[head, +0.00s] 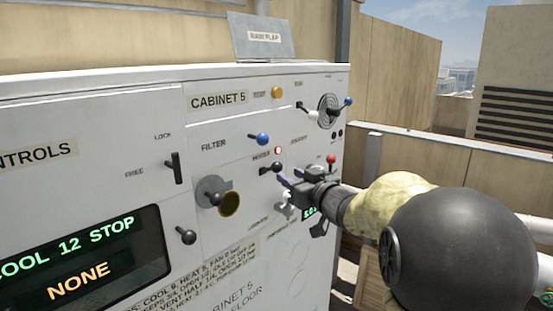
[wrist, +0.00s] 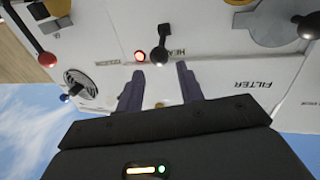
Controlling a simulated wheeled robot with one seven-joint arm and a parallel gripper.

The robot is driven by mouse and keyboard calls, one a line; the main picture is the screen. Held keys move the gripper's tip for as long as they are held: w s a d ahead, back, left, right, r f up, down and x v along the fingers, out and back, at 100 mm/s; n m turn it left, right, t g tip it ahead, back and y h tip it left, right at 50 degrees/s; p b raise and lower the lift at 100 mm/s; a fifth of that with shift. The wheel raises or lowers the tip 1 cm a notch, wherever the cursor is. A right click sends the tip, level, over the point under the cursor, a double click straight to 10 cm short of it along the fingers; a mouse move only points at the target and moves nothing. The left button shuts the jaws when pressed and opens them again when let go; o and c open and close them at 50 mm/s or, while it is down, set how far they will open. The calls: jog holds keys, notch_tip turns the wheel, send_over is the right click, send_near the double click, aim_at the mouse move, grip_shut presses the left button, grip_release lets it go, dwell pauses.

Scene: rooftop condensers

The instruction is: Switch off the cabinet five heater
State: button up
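Cabinet 5 (head: 310,95) is a white panel with a label at its top. Its heater lever (head: 277,167) has a black ball knob and sits beside the "HEATER" label; it also shows in the wrist view (wrist: 158,57), where the picture is upside down. A red lamp (head: 278,150) next to the lever is lit, and shows lit in the wrist view (wrist: 140,57). My gripper (head: 287,175) is close to the panel by the lever. In the wrist view its two dark purple fingers (wrist: 159,82) are apart, with the lever knob just beyond the gap between their tips. Nothing is held.
A red-knobbed lever (head: 331,159) is to the right. A display (head: 80,258) reads "COOL 12 STOP" and "NONE".

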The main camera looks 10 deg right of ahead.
aim_at(280, 169)
jog(key=p+x, duration=0.2)
jog(key=x, duration=0.7)
jog(key=shift+p, duration=0.3)
jog(key=shift+f, duration=0.1)
jog(key=shift+c, duration=0.5)
grip_shut()
